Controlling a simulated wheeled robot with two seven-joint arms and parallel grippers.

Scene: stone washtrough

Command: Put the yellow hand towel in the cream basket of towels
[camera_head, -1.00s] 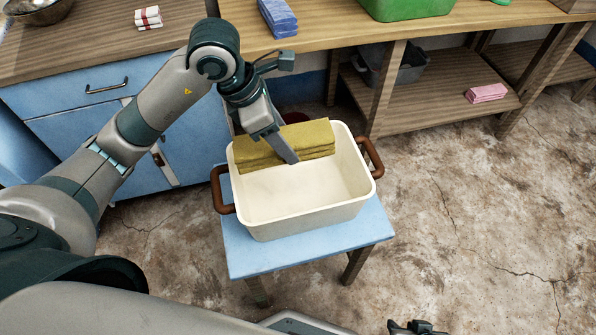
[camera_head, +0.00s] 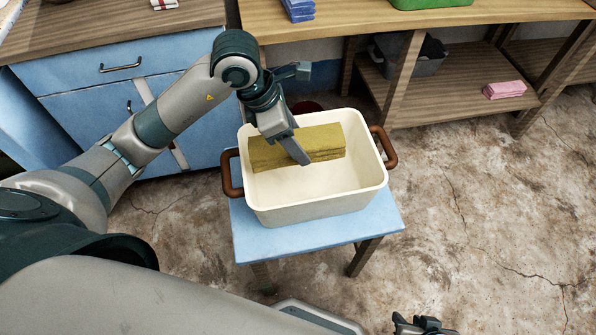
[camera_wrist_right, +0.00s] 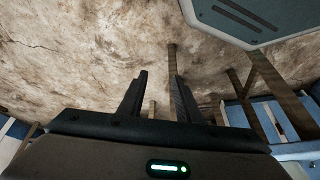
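The yellow hand towel (camera_head: 325,139) is a folded, olive-yellow bundle. It is inside the cream basket (camera_head: 322,205), by the far wall. The basket has brown handles and stands on a small blue stool (camera_head: 300,240). My left gripper (camera_head: 298,152) reaches down into the basket and is shut on the towel; one finger shows in front of it and the other is hidden. Whether the towel touches the basket floor is unclear. My right gripper (camera_head: 420,325) is at the bottom edge of the head view. In the right wrist view its fingers (camera_wrist_right: 155,95) are apart and empty.
A wooden counter and shelf stand behind, with blue folded cloths (camera_head: 298,10), a green tub (camera_head: 430,3), a grey bin (camera_head: 425,60) and pink cloth (camera_head: 504,90). A blue cabinet (camera_head: 90,95) is at left. The floor at right is clear.

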